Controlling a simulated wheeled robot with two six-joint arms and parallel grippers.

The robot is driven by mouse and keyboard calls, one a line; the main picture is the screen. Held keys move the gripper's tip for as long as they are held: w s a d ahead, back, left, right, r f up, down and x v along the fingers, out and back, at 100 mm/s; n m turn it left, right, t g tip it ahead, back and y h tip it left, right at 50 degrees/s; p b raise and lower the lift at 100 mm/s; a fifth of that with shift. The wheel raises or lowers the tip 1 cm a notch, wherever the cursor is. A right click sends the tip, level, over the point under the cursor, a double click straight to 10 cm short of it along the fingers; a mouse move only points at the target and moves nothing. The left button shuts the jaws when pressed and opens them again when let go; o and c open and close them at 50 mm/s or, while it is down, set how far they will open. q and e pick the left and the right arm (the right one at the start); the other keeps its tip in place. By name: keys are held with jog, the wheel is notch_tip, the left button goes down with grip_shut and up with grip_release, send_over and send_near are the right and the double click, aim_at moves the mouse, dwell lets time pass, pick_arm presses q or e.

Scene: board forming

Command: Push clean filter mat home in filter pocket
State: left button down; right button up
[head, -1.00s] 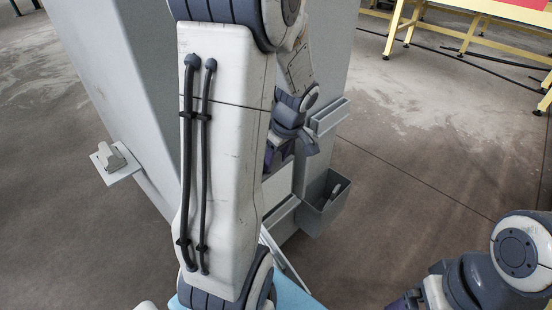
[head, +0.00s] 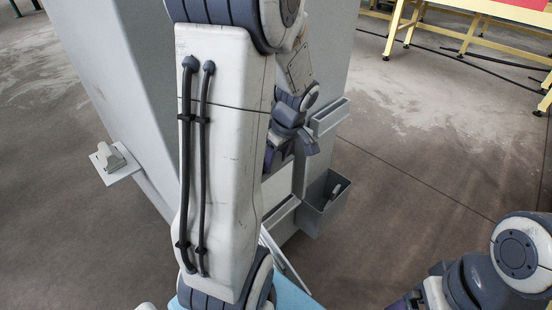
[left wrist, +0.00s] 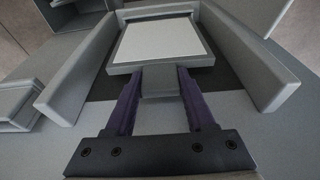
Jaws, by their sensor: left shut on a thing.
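The clean filter mat (left wrist: 163,40) is a pale panel in a grey frame, seen in the left wrist view with a grey tab at its near edge. It lies between the raised grey walls of the filter pocket (left wrist: 252,62); I cannot tell how deep it sits. My left gripper (left wrist: 160,84) is shut on the tab, with one purple finger on each side. In the head view my left gripper (head: 276,150) is small and partly hidden behind my own arm. Only a little of my right gripper (head: 404,301) shows at the bottom right, apart from the cabinet.
The grey cabinet (head: 150,75) carries a side bin (head: 325,210) with a dark item in it and a small bracket (head: 330,116) above. A switch plate (head: 116,162) juts out at left. Yellow-framed tables (head: 470,30) stand far back.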

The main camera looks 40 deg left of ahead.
aim_at(277, 169)
pick_arm(q)
jog(key=shift+f, duration=0.2)
jog(key=shift+f+b, duration=0.35)
jog(key=shift+b, duration=0.1)
jog(key=shift+f+b, duration=1.6)
jog(key=shift+f, duration=0.25)
